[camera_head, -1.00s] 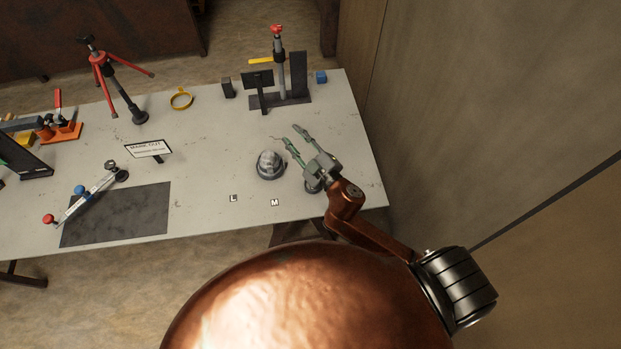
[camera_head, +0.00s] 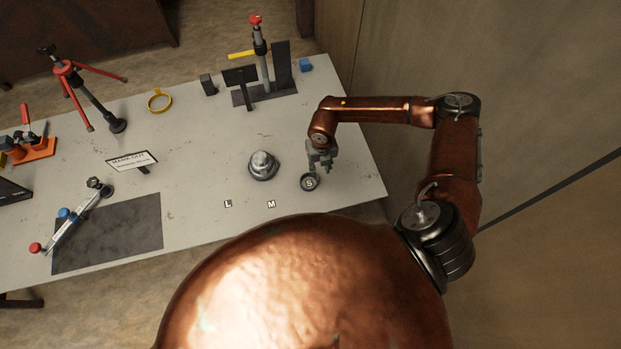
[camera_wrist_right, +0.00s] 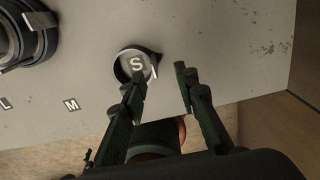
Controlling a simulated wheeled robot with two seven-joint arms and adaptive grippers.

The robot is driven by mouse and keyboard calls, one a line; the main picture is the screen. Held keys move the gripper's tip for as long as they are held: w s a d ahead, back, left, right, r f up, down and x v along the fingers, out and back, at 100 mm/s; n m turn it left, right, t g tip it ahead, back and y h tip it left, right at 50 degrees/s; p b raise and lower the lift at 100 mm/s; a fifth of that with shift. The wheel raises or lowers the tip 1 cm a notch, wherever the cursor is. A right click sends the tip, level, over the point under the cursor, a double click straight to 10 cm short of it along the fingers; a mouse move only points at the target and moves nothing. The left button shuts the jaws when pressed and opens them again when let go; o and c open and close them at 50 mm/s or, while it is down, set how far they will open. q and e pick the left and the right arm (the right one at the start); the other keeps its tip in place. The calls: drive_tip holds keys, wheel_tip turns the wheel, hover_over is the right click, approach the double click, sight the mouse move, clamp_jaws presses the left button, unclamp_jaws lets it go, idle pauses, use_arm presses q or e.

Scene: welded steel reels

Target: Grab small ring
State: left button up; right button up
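The small ring (camera_head: 304,187) is a dark round ring around a white S mark, lying on the table near its right end; it also shows in the right wrist view (camera_wrist_right: 118,71). My right gripper (camera_head: 317,171) is just behind it in the head view, pointing down. In the right wrist view its two fingers (camera_wrist_right: 160,79) stand apart with nothing between them. The left finger overlaps the ring's right edge in the picture; I cannot tell whether they touch. My left gripper is not in view.
A silver domed reel part (camera_head: 262,166) stands left of the ring. L (camera_head: 228,204) and M (camera_head: 271,204) marks lie near the front edge. A black stand (camera_head: 240,76) and a blue block (camera_head: 306,65) are behind. A yellow ring (camera_head: 159,101) lies further left.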

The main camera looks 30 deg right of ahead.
sight(317, 178)
drive_tip(key=f, duration=0.2)
drive_tip(key=f+p, duration=0.1)
drive_tip(key=f, duration=0.1)
drive_tip(key=a+f, duration=0.1)
drive_tip(key=f, duration=0.2)
drive_tip(key=shift+w, duration=0.2)
drive_tip(key=shift+c, duration=0.3)
clamp_jaws()
